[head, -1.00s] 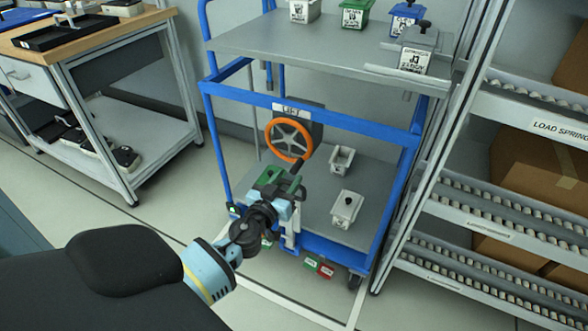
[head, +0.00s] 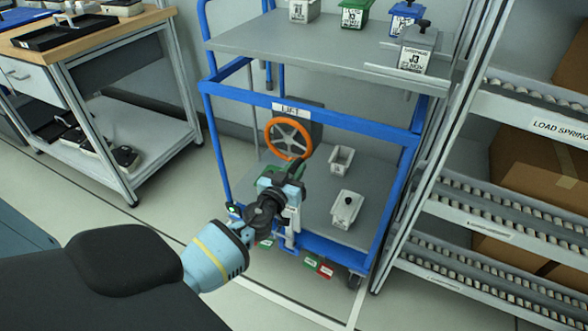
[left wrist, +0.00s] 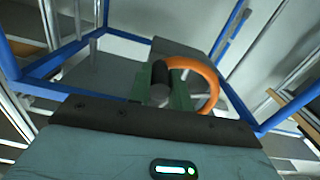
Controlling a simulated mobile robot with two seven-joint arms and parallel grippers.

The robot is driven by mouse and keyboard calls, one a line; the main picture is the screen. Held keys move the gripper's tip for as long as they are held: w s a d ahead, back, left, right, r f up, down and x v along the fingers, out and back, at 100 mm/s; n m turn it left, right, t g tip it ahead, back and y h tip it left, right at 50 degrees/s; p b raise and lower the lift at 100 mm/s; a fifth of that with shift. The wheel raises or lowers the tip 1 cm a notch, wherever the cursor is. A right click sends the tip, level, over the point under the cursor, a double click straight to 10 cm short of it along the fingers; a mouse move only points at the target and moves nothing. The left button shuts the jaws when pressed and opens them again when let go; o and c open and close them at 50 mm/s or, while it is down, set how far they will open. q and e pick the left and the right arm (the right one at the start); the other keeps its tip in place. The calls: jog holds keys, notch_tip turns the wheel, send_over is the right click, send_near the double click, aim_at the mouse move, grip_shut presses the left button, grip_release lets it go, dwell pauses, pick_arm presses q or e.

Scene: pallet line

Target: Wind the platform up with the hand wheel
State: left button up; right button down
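The orange-rimmed hand wheel (head: 288,138) with grey spokes is mounted on the blue cart frame below the LIFT label. It also shows in the left wrist view (left wrist: 208,84). In the head view, the gripper mostly hides the handle. The platform is probably the cart's grey top (head: 300,43). My right gripper is not in view.
Several labelled containers, including a grey one (head: 417,47), stand on the top. Two pale containers (head: 346,208) (head: 341,159) are on the lower shelf. A roller rack (head: 500,170) stands close on the right, a workbench (head: 95,40) on the left. Floor in front is open.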

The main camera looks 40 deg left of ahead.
pick_arm(q)
jog(key=shift+a, duration=0.2)
grip_shut()
jog(key=shift+s+a+f+b, duration=0.1)
jog(key=shift+a+f+b, duration=0.15)
jog(key=shift+b, duration=0.25)
jog(key=shift+a+m+b, duration=0.25)
jog(key=shift+m+b, duration=0.25)
jog(key=shift+m, duration=0.3)
jog(key=o, duration=0.8)
grip_release()
jog(key=shift+s+a, duration=0.1)
jog(key=shift+c, duration=0.2)
